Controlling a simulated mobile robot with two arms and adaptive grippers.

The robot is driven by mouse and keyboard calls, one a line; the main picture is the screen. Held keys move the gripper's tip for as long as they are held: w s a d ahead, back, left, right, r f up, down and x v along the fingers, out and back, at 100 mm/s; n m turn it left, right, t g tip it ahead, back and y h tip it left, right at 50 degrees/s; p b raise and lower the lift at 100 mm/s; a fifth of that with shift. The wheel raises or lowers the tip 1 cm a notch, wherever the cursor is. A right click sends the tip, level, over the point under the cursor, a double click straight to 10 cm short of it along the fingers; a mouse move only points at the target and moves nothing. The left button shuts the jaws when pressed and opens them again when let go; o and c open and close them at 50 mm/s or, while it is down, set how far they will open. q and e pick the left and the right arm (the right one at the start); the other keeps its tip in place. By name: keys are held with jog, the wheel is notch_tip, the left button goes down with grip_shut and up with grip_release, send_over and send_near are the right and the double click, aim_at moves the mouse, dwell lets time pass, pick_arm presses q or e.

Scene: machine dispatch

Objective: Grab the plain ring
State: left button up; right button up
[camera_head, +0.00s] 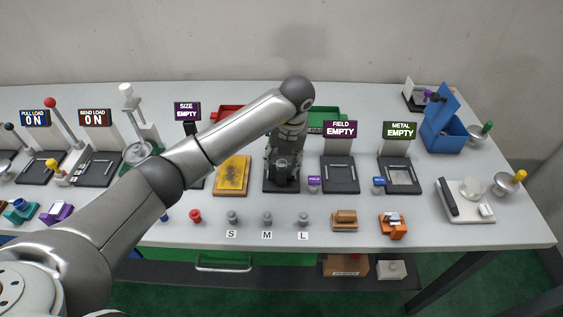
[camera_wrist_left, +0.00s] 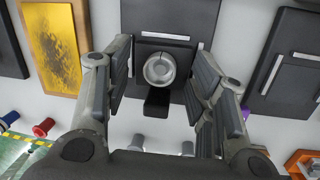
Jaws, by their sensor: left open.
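The plain ring (camera_wrist_left: 159,69) shows in the left wrist view as a round silvery metal piece at the front of a dark station plate (camera_wrist_left: 178,15). My left gripper (camera_wrist_left: 163,84) is open, with one finger on each side of the ring and a visible gap to it on both sides. In the head view my left gripper (camera_head: 284,165) points down over the dark station, and the arm and gripper hide the ring there. My right gripper is in neither view.
A yellow scratched plate (camera_head: 232,175) stands left of the station, and the FIELD station (camera_head: 340,174) stands right. Several small knobbed pegs (camera_head: 267,219) stand in front by the S, M and L labels. A blue bin (camera_head: 443,134) is at the far right.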

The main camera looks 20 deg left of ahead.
pick_arm(q)
jog(key=c, duration=1)
jog(key=shift+r, duration=0.1)
